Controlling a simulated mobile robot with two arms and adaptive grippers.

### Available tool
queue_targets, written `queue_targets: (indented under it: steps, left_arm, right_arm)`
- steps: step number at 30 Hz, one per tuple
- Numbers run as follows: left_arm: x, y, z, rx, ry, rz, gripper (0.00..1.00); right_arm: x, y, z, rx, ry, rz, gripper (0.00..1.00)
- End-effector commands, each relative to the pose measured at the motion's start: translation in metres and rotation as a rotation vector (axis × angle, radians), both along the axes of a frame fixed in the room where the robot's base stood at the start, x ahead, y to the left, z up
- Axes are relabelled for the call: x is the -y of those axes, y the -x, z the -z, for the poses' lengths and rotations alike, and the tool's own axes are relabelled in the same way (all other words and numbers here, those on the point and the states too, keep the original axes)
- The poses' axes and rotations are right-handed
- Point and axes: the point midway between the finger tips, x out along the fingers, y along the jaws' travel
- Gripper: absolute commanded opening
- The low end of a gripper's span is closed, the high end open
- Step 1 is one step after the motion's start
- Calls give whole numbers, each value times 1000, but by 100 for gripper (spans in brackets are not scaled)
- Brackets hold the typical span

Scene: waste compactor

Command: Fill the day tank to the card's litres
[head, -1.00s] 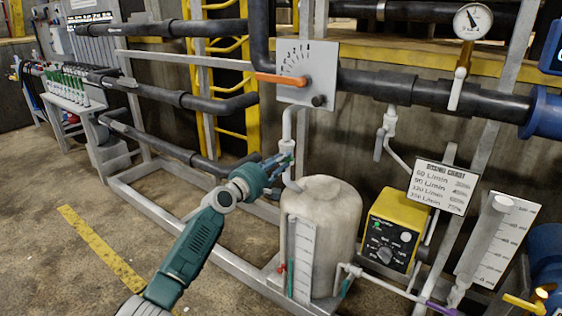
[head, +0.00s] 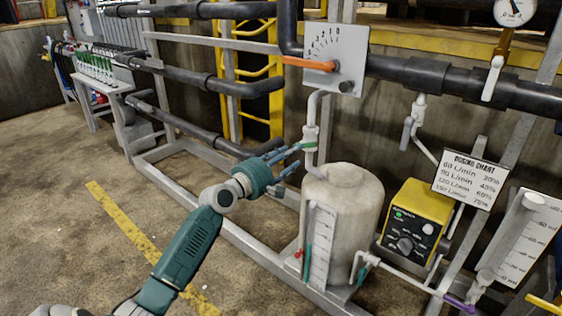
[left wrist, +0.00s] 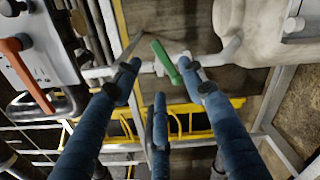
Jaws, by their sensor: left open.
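The pale round tank (head: 362,215) stands in the grey frame, with a white level scale (head: 319,250) on its front. A white pipe with a green valve handle (head: 309,146) comes down above it. My left gripper (head: 290,163) is open just left of that pipe, fingers pointing at the handle. In the left wrist view, the green handle (left wrist: 166,62) shows beyond and between the spread fingertips (left wrist: 165,80); I see no grip on it. An orange lever (head: 309,64) sits on a white dial plate (head: 340,45). My right gripper is not in view.
A yellow control box (head: 415,222), a dosing chart (head: 464,180) and a scaled cylinder (head: 508,235) stand right of the tank. A pressure gauge (head: 515,8) is at top right. Dark pipes run behind. The floor at left is open, with a yellow stripe (head: 125,228).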

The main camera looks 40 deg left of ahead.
Motion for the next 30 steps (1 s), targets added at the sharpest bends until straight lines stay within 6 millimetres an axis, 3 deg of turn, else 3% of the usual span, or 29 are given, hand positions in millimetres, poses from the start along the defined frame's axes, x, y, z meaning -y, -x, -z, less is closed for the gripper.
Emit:
queue_targets:
  steps: [3,9,27,30]
  left_arm:
    - [-1,23,1,-1,-1,0,42]
    - [-3,43,1,-1,1,0,42]
    - [-4,46,0,0,1,0,42]
    - [-1,46,13,-22,-24,2,42]
  right_arm:
    - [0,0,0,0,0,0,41]
    - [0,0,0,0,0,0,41]
    - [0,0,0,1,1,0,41]
    - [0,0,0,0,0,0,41]
